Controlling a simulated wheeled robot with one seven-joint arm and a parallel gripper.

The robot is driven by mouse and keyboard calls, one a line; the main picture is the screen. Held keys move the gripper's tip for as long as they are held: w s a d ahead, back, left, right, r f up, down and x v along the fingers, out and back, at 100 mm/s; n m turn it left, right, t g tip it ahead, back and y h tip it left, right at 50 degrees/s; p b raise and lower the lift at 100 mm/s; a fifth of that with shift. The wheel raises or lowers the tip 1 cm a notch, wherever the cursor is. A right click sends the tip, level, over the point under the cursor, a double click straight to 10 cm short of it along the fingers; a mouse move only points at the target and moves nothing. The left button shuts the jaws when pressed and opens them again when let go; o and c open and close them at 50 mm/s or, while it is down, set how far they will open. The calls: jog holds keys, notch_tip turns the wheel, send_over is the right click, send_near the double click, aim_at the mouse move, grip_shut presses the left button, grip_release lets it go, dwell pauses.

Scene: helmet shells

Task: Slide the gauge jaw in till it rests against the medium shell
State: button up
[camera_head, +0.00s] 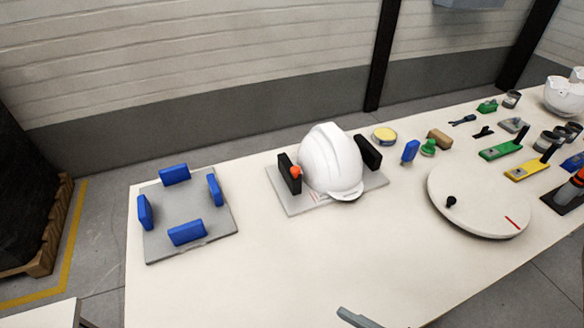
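A white helmet shell (330,160) sits on the grey plate of the gauge (298,206), between two upright black jaws. The left jaw (285,169) carries an orange knob (296,171) on the side towards the shell. The right jaw (368,152) stands behind the shell's right side. Both jaws look close to the shell, but I cannot tell whether either touches it. Red marks show on the plate in front of the shell. A grey piece (357,318) at the bottom edge may be the tip of my gripper, well in front of the gauge; its opening is out of frame.
A grey plate with several blue blocks (187,233) lies to the left. A round white turntable (480,205) with a black knob is to the right. Behind it are tins, green and yellow tools and more white shells (564,96). The front middle of the table is clear.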

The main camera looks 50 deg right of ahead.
jog(key=w+d+r+m+t+h+p, duration=0.1)
jog(key=w+d+m+h, duration=0.6)
jog(key=w+m, duration=0.55)
jog(key=w+d+r+m+t+h+p, duration=0.15)
jog(key=w+d+m+h, duration=0.25)
jog(key=w+d+m, duration=0.65)
jog(key=w+d+f+m+g+h, duration=0.25)
jog(key=w+m, duration=0.25)
jog(key=m, duration=0.7)
jog(key=m+g, duration=0.5)
jog(key=m, duration=0.7)
send_near(296, 172)
jog(key=x, duration=0.2)
jog(key=shift+w+d+f+h, duration=0.25)
jog(key=shift+w+d+h, duration=0.1)
jog(key=shift+w+h, duration=0.1)
jog(key=p+x, duration=0.1)
jog(key=x, duration=0.5)
jog(key=shift+w+d, duration=0.15)
jog(key=shift+d, duration=0.1)
jog(key=shift+c, duration=0.2)
